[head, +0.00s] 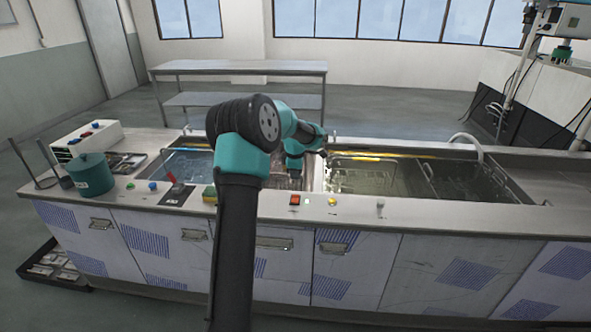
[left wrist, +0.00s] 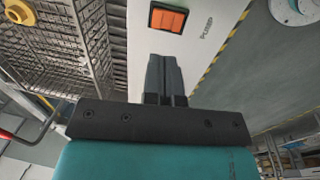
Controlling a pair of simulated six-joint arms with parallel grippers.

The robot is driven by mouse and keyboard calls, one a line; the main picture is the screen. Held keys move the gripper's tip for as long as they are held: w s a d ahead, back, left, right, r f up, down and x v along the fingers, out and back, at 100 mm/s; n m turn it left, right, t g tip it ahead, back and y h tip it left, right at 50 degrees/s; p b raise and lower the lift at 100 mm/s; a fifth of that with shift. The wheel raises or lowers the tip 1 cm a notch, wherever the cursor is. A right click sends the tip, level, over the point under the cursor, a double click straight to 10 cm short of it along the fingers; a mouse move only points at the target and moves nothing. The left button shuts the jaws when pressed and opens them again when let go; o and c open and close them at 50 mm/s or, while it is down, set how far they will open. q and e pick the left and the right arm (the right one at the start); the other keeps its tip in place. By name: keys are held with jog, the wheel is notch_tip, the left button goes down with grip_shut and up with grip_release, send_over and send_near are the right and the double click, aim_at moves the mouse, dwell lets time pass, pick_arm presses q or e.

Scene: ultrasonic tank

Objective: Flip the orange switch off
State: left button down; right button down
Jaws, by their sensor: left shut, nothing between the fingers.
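The orange switch (head: 295,199) is a small rectangular rocker on the front ledge of the steel tank bench, right of my arm in the head view. In the head view my left gripper (head: 294,172) is small and points down behind the switch, over the tank edge. My right gripper is not in view.
A yellow knob (head: 332,202) sits right of the switch, and a yellow-green block (head: 209,194) sits left of it. A wire basket (left wrist: 75,40) is beside the panel. A teal pot (head: 91,174) stands at the left. The liquid-filled tank (head: 375,178) opens behind the ledge.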

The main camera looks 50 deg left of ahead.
aim_at(295, 196)
pick_arm(q)
jog(key=f, duration=0.9)
jog(key=shift+w+a+f, duration=0.2)
jog(key=shift+w+a, duration=0.2)
jog(key=shift+a, duration=0.1)
